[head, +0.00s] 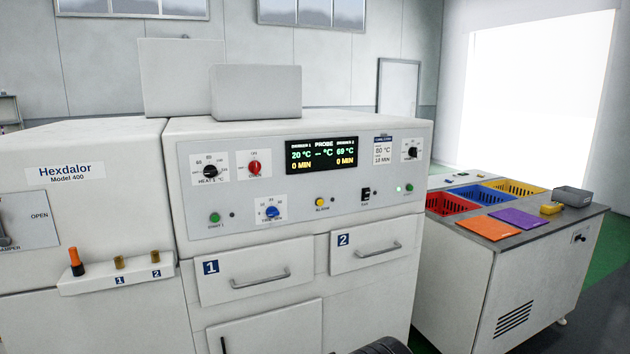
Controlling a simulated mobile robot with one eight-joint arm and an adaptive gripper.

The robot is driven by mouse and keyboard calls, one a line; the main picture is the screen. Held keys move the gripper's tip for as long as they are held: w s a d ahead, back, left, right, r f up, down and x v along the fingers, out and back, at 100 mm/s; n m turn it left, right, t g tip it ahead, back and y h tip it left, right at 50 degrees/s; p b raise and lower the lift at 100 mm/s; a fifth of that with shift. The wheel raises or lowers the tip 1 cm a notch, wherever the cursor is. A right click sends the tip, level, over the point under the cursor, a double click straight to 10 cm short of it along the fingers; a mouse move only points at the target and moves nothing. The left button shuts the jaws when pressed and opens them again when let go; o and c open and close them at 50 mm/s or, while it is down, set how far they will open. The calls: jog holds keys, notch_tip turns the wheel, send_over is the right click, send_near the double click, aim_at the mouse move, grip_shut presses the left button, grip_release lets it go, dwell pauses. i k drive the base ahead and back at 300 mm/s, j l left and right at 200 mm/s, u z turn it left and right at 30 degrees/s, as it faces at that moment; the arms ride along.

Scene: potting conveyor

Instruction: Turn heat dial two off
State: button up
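The white machine's front panel (300,180) faces me. A black dial (412,153) sits at the panel's upper right; its label is too small to read, but its place matches heat dial two. Its pointer setting cannot be made out. Another black dial (210,171), labelled HEAT 1, is at the upper left. The display (321,154) reads 20 °C on the left and 69 °C on the right, with 0 MIN under both. My gripper is not in view; only a dark ribbed part, probably of my arm, shows at the bottom edge.
A red dial (254,167), a blue dial (271,212), a yellow button (320,202) and green buttons share the panel. Drawers 1 (255,271) and 2 (372,244) are shut below. A cart (480,275) with coloured bins stands at right. A ledge (115,279) juts out at left.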

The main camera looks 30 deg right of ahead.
aim_at(412, 152)
jog(key=z, duration=1.35)
